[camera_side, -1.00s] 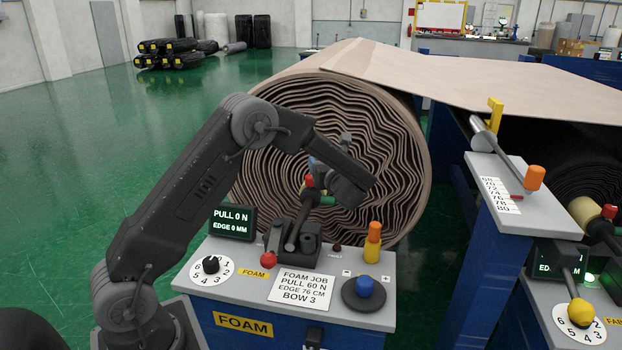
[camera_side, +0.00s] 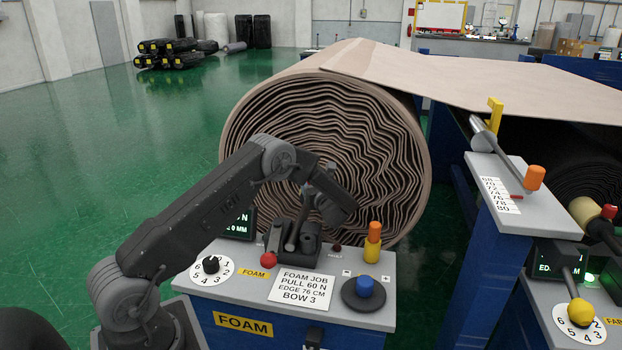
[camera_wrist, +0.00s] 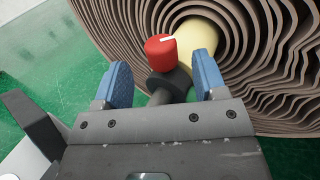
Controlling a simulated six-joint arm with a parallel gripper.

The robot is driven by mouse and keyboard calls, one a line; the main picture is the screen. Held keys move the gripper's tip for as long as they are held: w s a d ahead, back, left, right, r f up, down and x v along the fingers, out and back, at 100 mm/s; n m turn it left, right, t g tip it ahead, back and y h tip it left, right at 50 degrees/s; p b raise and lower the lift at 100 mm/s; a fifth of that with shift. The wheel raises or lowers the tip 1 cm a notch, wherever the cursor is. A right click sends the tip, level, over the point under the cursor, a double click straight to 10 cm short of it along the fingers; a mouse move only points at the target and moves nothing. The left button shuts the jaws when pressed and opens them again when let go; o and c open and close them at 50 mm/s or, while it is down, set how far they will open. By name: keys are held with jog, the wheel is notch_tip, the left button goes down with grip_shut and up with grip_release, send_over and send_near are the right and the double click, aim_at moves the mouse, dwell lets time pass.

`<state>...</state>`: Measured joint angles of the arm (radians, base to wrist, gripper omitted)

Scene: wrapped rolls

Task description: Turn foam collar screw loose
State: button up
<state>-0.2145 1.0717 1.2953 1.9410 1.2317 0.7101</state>
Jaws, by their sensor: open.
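The collar screw has a red knob (camera_wrist: 160,47) with a white mark. It sits on a dark collar (camera_wrist: 168,82) beside a cream core (camera_wrist: 196,38) at the foam roll's centre, in the wrist view. My gripper (camera_wrist: 161,76) is open, with one blue fingertip on each side of the collar and knob line; the knob shows beyond the gap. I see no contact with it. In the side view my wrist hides the red knob. The foam roll (camera_side: 250,120) is a large wound tan roll behind my arm.
The foam stand's top holds a red ball lever (camera_side: 268,260), a numbered dial (camera_side: 212,268), a job card (camera_side: 301,287), a blue knob (camera_side: 365,286) and an orange-yellow post (camera_side: 373,241). A scale post (camera_side: 500,196) stands right. Open green floor lies left.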

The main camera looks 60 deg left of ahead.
jog(key=shift+x, duration=2.65)
jog(key=shift+c, duration=0.5)
jog(key=c, duration=0.8)
jog(key=shift+n+g, duration=0.3)
jog(key=shift+g, duration=0.2)
jog(key=n+g, duration=0.2)
jog(key=g, duration=0.1)
jog(key=shift+n+g+y, duration=0.3)
jog(key=shift+n+g, duration=0.8)
jog(key=shift+g, duration=0.7)
jog(key=shift+n+g, duration=0.8)
jog(key=shift+g, duration=0.4)
